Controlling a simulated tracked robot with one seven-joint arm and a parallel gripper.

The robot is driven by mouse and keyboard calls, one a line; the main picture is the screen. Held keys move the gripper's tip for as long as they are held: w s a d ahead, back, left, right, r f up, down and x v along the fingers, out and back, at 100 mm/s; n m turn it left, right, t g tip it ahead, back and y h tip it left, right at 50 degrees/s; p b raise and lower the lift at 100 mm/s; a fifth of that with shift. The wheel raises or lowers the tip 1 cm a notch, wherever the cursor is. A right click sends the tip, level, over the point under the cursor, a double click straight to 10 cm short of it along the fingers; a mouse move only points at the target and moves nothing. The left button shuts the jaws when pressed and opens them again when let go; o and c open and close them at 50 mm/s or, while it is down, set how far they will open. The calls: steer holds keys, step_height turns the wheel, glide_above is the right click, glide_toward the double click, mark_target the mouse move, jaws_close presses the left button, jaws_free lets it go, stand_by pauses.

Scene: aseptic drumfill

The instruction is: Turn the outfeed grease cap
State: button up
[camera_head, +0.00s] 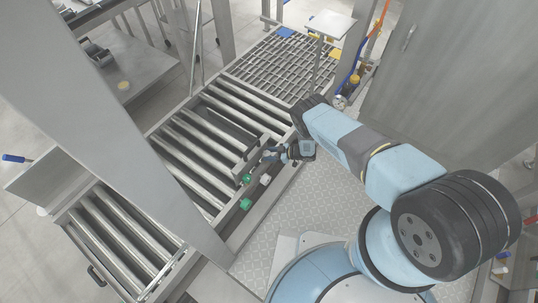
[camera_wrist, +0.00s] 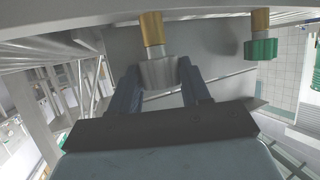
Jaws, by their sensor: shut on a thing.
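A grey cap (camera_wrist: 159,72) on a brass stem (camera_wrist: 152,30) hangs at the upper middle of the wrist view. My gripper (camera_wrist: 158,78) is shut on this cap, with one dark finger on each side of it. A green cap (camera_wrist: 261,49) on another brass stem is to the right, apart from my gripper. In the head view my gripper (camera_head: 270,155) is at the right side rail of the roller conveyor, and the held cap is too small to make out. I cannot tell from the pictures which cap is named outfeed.
The roller conveyor (camera_head: 205,140) runs diagonally, with a grating (camera_head: 272,66) at its far end. Green parts (camera_head: 246,203) and a white part (camera_head: 265,180) sit along its side rail. A steel post (camera_head: 130,130) crosses the left. A grey cabinet (camera_head: 455,85) stands at right.

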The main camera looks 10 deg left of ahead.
steer(key=shift+w+r, duration=0.1)
steer(key=shift+w, duration=0.2)
steer(key=o, duration=0.8)
steer(key=shift+o, duration=1.2)
steer(key=shift+s, duration=0.15)
steer(key=v, duration=0.8)
